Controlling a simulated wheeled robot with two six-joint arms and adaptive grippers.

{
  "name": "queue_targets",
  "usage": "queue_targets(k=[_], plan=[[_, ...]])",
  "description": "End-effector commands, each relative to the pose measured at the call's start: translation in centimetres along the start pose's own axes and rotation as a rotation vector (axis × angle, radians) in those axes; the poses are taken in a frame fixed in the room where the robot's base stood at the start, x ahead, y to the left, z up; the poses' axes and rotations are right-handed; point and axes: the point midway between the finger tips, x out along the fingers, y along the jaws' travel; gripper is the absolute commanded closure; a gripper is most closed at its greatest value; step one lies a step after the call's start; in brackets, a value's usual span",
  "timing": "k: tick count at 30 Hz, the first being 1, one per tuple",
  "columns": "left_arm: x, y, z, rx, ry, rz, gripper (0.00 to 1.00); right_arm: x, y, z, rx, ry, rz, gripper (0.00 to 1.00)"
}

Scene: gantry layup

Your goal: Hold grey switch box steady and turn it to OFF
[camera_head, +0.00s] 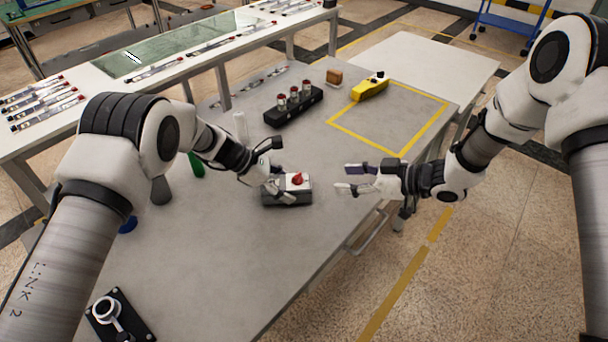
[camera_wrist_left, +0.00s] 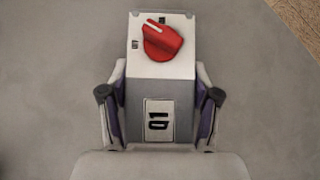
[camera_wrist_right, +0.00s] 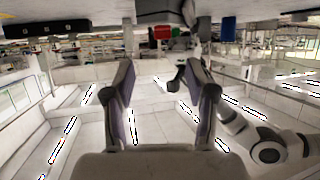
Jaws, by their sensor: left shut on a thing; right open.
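The grey switch box (camera_head: 290,196) stands on the grey table, with a red knob (camera_head: 298,179) on its pale top. My left gripper (camera_head: 275,181) is shut on the box. In the left wrist view its two fingers press the box (camera_wrist_left: 174,90) from both sides, below the knob (camera_wrist_left: 161,41). The knob's white line points to the upper left. Small marks by the knob are too blurred to read surely; a "01" label is on the box's face.
A black rack (camera_head: 293,106) with several red-topped parts stands behind the box. A yellow device (camera_head: 370,89) and a brown block (camera_head: 334,77) lie further back. A black fixture (camera_head: 120,316) is at the front left. The table in front of the box is clear.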

Motion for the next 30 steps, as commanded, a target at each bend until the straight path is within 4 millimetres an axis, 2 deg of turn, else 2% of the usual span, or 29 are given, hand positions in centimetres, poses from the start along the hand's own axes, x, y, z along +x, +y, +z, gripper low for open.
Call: queue_targets(k=[1,5,8,15,18,22,29,30], plan=[[0.0,0.0,0.0,0.000,0.000,0.001,0.91,-0.1,-1.0,-0.4,-0.005,-0.007,-0.020,0.44],[0.0,0.0,0.0,0.000,0.000,0.001,0.91,0.9,-0.5,-1.1,-0.020,-0.003,-0.011,0.44],[0.0,0.0,0.0,0.000,0.000,0.001,0.91,2.8,-0.6,-1.0,-0.020,-0.004,-0.012,0.44],[0.0,0.0,0.0,0.000,0.000,0.001,0.91,8.6,-0.6,-1.0,-0.020,-0.004,-0.011,0.44],[0.0,0.0,0.0,0.000,0.000,0.001,0.91,10.4,-0.5,-1.0,-0.019,-0.003,-0.008,0.44],[0.0,0.0,0.0,0.000,0.000,0.000,0.91,11.6,-0.4,-1.1,-0.018,-0.002,-0.006,0.44],[0.0,0.0,0.0,0.000,0.000,0.001,0.91,11.8,-0.4,-1.1,-0.016,-0.002,-0.005,0.44],[0.0,0.0,0.0,0.000,0.000,0.001,0.91,11.8,-0.4,-1.1,-0.016,-0.002,-0.005,0.47]])
